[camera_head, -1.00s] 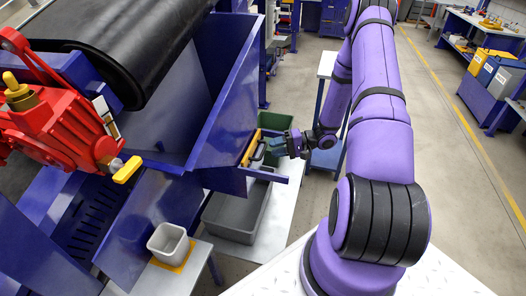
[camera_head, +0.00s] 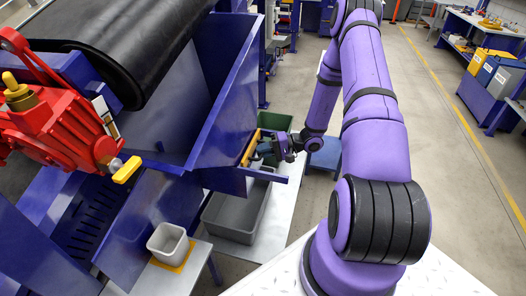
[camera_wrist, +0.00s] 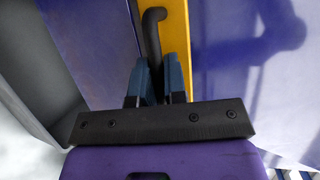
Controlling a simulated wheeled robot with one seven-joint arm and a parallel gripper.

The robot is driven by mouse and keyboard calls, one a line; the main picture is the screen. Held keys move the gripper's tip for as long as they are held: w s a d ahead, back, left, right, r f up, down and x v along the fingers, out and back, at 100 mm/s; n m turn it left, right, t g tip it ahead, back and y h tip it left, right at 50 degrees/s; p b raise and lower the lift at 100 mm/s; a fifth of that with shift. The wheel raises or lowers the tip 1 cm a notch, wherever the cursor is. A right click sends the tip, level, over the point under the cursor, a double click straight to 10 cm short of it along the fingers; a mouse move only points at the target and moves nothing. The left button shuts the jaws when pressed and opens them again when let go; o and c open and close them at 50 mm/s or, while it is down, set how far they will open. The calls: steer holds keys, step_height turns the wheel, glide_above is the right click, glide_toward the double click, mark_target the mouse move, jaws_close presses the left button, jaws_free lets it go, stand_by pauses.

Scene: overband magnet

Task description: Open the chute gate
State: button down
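The chute gate is a yellow plate (camera_head: 249,150) at the lower end of the blue chute (camera_head: 228,118), and it also shows as a yellow strip in the wrist view (camera_wrist: 177,35). A dark bent handle (camera_wrist: 153,30) stands out from it. My gripper (camera_head: 264,151) is at the handle, reaching in from the right. In the wrist view my gripper's two blue fingers (camera_wrist: 157,78) are on either side of the handle bar. I cannot tell whether they press on it. In the head view the fingers mostly hide the handle.
A blue ledge (camera_head: 262,174) juts out just below the gate. A small light grey container (camera_head: 168,243) sits at the lower left. A red device (camera_head: 60,125) is at the left.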

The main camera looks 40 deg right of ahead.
steer(key=s+d, duration=0.9)
steer(key=s, duration=0.2)
steer(key=shift+s, duration=0.4)
steer(key=shift+d, duration=0.1)
steer(key=c, duration=1.2)
jaws_free()
steer(key=v, duration=1)
steer(key=shift+s+d+r, duration=0.1)
steer(key=shift+s+d, duration=0.1)
steer(key=shift+d, duration=0.15)
